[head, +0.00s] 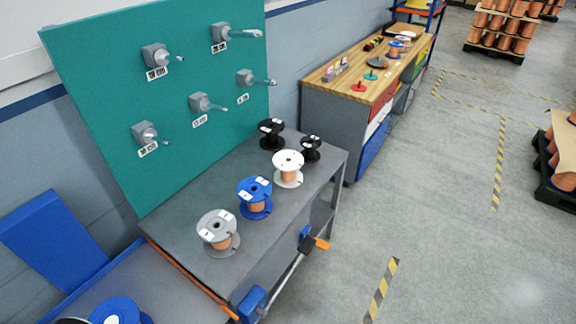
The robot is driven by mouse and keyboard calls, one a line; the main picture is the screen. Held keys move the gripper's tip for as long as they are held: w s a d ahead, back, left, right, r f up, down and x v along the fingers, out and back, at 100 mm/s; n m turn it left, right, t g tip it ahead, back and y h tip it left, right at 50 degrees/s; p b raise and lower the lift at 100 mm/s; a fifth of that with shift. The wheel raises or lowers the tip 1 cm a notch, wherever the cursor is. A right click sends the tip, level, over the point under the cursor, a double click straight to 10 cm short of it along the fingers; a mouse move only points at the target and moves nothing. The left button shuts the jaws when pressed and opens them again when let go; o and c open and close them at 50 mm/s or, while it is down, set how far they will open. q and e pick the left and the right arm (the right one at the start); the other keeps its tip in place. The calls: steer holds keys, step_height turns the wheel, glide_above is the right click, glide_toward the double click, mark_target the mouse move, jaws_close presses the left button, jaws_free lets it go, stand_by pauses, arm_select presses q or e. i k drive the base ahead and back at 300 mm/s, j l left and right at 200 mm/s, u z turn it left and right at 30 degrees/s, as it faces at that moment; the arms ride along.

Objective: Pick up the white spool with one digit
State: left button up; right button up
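The white spool (288,160) stands upright on the grey metal table (190,245) in the head view. Copper-coloured winding shows between its flanges. A small label sits on its top, but its digits are too small to read. Left of it and nearer stand a blue spool (255,187) and a light grey spool (217,224), both with labels on top. Behind it stand two black spools, one at the back (271,128) and a smaller one to the right (311,143). Neither of my grippers is in view.
A green board (100,90) with several pegs and labels rises behind the table. A wooden-topped workbench (345,82) with small items stands beyond. The floor at right is mostly open.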

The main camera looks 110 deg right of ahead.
mark_target(287, 175)
steer(key=k+l+z, duration=0.15)
steer(key=k+l, duration=0.25)
steer(key=k+l+z, duration=0.1)
steer(key=k+l, duration=0.3)
steer(key=k+l+z, duration=0.15)
steer(key=k+l, duration=0.35)
steer(key=k+l+z, duration=0.15)
steer(key=k+l, duration=0.3)
steer(key=k+l+z, duration=0.15)
steer(key=k+l, duration=0.2)
steer(key=l, duration=0.3)
